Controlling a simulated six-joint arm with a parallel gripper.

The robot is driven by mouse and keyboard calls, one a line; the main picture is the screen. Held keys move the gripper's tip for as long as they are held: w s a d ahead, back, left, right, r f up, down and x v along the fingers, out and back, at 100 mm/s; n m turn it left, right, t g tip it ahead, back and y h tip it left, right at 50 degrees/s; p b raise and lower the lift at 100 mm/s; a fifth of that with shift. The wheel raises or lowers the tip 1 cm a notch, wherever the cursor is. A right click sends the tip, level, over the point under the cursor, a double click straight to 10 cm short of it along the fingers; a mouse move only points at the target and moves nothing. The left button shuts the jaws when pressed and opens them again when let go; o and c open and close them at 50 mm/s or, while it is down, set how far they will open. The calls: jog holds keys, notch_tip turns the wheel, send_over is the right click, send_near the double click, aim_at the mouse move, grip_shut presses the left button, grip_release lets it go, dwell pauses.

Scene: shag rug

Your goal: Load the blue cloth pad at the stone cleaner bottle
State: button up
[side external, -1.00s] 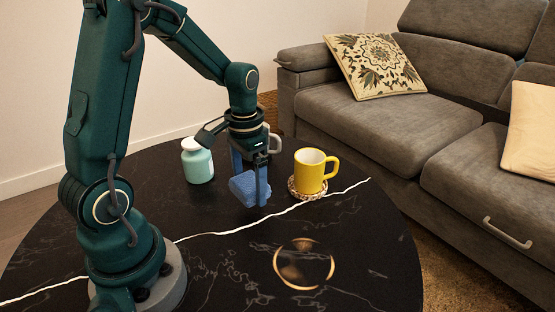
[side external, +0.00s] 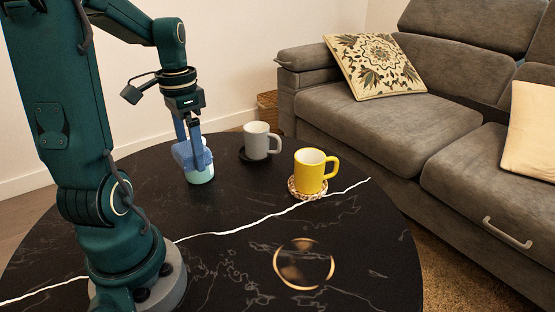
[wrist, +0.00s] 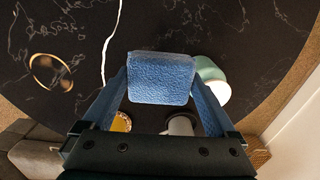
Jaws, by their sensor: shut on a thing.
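The blue cloth pad (side external: 186,155) is held between the fingers of my gripper (side external: 193,140), which is shut on it. The pad (wrist: 161,78) also shows in the wrist view, with a blue finger on each side. The stone cleaner bottle (side external: 201,175) is pale mint and stands upright on the table, mostly hidden behind the pad and fingers in the side view. In the wrist view the bottle (wrist: 210,72) is just right of the pad, with its white cap partly behind a finger. I cannot tell whether the pad touches the bottle.
A grey mug (side external: 257,140) on a dark coaster stands right of the bottle. A yellow mug (side external: 310,172) on a woven coaster stands further right. A gold ring mark (side external: 304,264) lies on the black round table (side external: 350,240). The front of the table is clear.

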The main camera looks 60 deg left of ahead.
jog(key=o, duration=0.5)
jog(key=c, duration=0.3)
jog(key=shift+r, duration=0.2)
jog(key=shift+c, duration=0.2)
jog(key=w+a+r, duration=0.1)
jog(key=a, duration=0.2)
jog(key=w+a+r, duration=0.1)
jog(key=a+r, duration=0.1)
jog(key=a, duration=0.1)
jog(key=w+a+r, duration=0.1)
jog(key=a+r, duration=0.1)
jog(key=a, duration=0.1)
jog(key=shift+w+a+r, duration=0.1)
jog(key=shift+w+r, duration=0.05)
jog(key=shift+r, duration=0.1)
jog(key=shift+f, duration=2.85)
